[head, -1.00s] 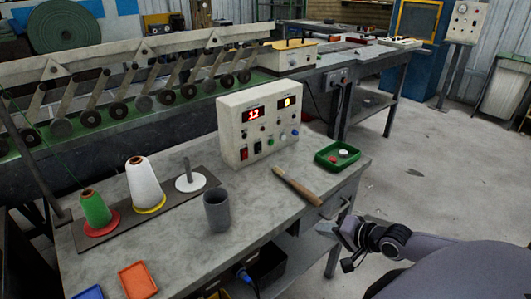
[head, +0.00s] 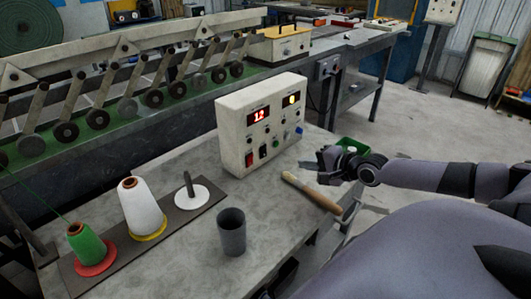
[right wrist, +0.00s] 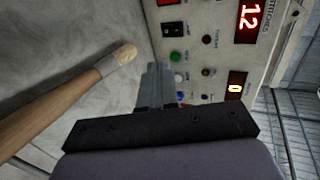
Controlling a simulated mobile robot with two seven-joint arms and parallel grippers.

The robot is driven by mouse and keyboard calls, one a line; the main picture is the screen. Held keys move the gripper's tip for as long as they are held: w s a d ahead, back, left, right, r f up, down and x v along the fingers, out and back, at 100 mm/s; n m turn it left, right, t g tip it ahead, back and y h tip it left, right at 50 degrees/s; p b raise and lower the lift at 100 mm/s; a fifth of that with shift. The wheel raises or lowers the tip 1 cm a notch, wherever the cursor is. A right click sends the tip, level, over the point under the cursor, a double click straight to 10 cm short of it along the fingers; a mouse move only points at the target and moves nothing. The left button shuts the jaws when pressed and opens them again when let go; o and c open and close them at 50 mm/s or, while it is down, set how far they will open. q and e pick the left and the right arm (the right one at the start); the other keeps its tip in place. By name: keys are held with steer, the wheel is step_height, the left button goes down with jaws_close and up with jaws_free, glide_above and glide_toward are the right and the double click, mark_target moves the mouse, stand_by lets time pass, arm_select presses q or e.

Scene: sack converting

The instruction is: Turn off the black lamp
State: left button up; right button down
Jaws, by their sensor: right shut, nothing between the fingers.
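The pale control box (head: 230,130) stands on the grey bench with a red-digit display (head: 258,117) and a small yellow one (head: 291,99) lit. Its front carries a red rocker switch (head: 249,158), a black rocker switch (head: 262,152), and small round buttons and lamps. The black rocker shows large in the right wrist view (right wrist: 173,28); a green button (right wrist: 176,57) is beside it. I cannot tell which part is the black lamp, or whether it is lit. My right gripper (head: 308,164) is shut and empty, right of the box, its fingers (right wrist: 158,85) toward the panel. My left gripper is out of view.
A wooden-handled brush (head: 312,192) lies on the bench below my right gripper. A green tray (head: 350,143) is partly hidden behind the gripper. A grey cup (head: 231,235) and thread cones (head: 145,210) stand to the left.

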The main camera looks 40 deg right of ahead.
mark_target(265, 156)
steer(key=shift+s, duration=0.1)
stand_by(0.3)
steer(key=shift+b+x, duration=0.65)
steer(key=shift+x, duration=0.15)
steer(key=shift+b+x, duration=1.15)
steer(key=shift+x, duration=0.75)
steer(key=shift+b+x, duration=0.7)
steer(key=shift+x, duration=0.7)
steer(key=shift+b+x, duration=0.3)
steer(key=shift+x, duration=0.55)
steer(key=shift+w+a+f+b, duration=0.15)
steer(key=shift+w+b, duration=0.1)
steer(key=shift+w, duration=0.75)
steer(key=shift+w+f+b, duration=0.1)
steer(key=shift+w+b, duration=0.15)
steer(key=shift+w, duration=0.8)
